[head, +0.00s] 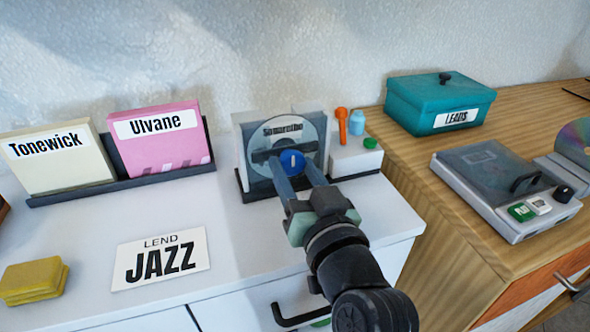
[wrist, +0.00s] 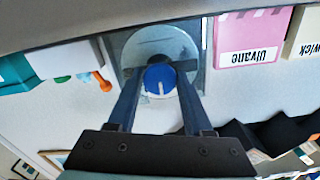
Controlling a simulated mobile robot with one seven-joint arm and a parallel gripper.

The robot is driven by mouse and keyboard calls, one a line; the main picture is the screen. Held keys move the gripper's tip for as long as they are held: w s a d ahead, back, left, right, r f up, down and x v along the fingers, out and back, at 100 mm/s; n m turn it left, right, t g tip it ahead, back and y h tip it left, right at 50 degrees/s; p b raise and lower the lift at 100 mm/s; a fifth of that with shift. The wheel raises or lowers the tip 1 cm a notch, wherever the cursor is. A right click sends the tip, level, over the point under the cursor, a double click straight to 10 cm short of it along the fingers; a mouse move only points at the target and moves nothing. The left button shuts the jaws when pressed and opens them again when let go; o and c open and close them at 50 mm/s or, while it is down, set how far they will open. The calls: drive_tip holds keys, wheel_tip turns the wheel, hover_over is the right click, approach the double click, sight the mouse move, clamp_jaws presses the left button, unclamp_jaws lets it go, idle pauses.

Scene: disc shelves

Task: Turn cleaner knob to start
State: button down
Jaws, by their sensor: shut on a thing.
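The round blue knob (head: 291,161) has a white mark that points roughly upward in the head view. It is on the front of the disc cleaner (head: 240,170), a dark-based unit with upright pale panels. A translucent disc (head: 262,135) stands upright behind the knob. My gripper (head: 293,168) is shut on the knob, with one finger on each side. In the wrist view the knob (wrist: 158,80) sits between the fingertips, and its mark points downward in that turned-over picture. The fingers partly hide the knob's sides and the cleaner's lower front.
A white box (head: 352,160) with a green button, an orange item and a blue jar is right of the cleaner. Tonewick (head: 60,158) and Ulvane (head: 160,150) sleeves stand left. A JAZZ card (head: 160,259) and yellow pad (head: 33,282) lie in front.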

drive_tip(key=shift+c, duration=1.5)
unclamp_jaws()
drive_tip(key=v, duration=1.3)
